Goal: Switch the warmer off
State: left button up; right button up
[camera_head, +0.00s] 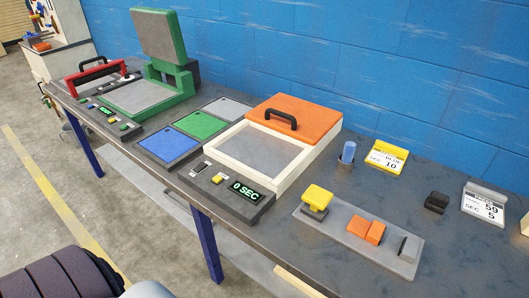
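What looks like the warmer is a cream-walled box (295,176) in the middle of the bench. Its orange lid (302,115) with a black handle covers the back part, and the grey inside shows at the front. A dark control panel (228,201) sits at its front left. The panel carries a small black-and-white switch (201,168), a yellow button (217,180) and a display (244,190) reading "0 SEC" in green. The switch is too small to tell its position. Neither of my grippers is in view.
A green press (176,82) with a raised grey plate and red handle stands at the back left. Blue (168,145) and green (201,124) pads lie between. A grey tray (338,235) holds yellow and orange blocks at the right. Cards stand along the right side.

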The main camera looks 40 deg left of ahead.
aim_at(202, 165)
jog(key=u, duration=1.6)
